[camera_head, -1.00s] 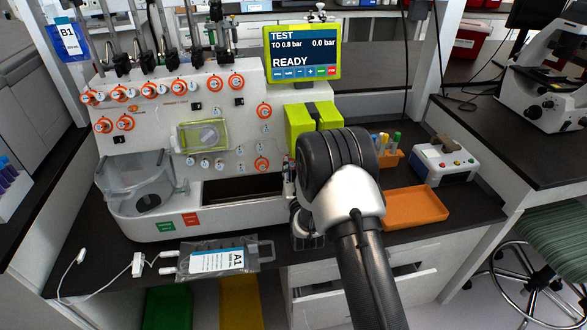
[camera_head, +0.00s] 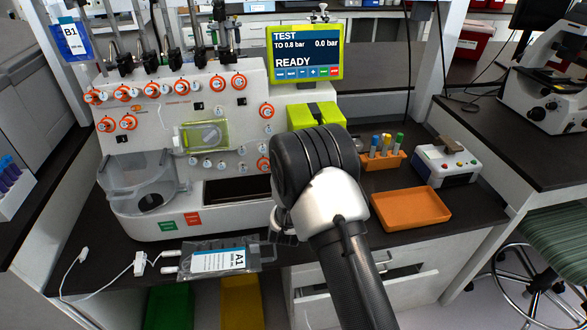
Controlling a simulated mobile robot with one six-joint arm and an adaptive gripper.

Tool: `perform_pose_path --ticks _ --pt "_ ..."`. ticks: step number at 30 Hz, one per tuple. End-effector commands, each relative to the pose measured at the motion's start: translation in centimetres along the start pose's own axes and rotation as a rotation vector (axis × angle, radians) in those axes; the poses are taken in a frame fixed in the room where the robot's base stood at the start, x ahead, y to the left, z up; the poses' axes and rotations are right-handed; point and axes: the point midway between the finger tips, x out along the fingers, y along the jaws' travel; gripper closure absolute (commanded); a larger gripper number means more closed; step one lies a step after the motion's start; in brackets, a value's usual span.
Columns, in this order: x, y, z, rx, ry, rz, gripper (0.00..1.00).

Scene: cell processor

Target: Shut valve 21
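The cell processor (camera_head: 240,125) stands on the dark bench with a row of orange-ringed valves (camera_head: 152,89) along its upper front. More orange-ringed valves sit at the left (camera_head: 127,122), at the right edge (camera_head: 266,110) and lower right (camera_head: 263,163). Their numbers are too small to read, so I cannot tell which is valve 21. My gripper (camera_head: 284,232) is mostly hidden behind my own wrist, low in front of the processor's lower right corner. It appears apart from the visible valves. I cannot see its fingers clearly.
The screen (camera_head: 306,52) reads TEST, 0.0 bar, READY. A clear bag A1 (camera_head: 217,260) with tubing lies at the bench's front edge. An orange tray (camera_head: 411,207), a tube rack (camera_head: 384,160) and a grey box with buttons (camera_head: 445,164) stand to the right.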

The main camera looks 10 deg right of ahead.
Motion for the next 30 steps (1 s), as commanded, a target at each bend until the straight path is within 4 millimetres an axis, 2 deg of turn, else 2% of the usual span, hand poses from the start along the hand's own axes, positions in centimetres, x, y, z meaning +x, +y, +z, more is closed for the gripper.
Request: perform_pose_path --ticks 11,12,18,21,30 --pt "-0.01 0.04 0.04 0.003 -0.001 0.003 1.0" --pt "-0.02 0.04 0.04 0.003 -0.001 0.003 0.78" --pt "-0.01 0.03 0.02 0.003 -0.001 0.002 0.64" --pt "-0.01 0.02 0.02 0.003 -0.001 0.002 0.58" --pt "-0.05 0.0 0.0 0.003 0.0 0.001 0.58"
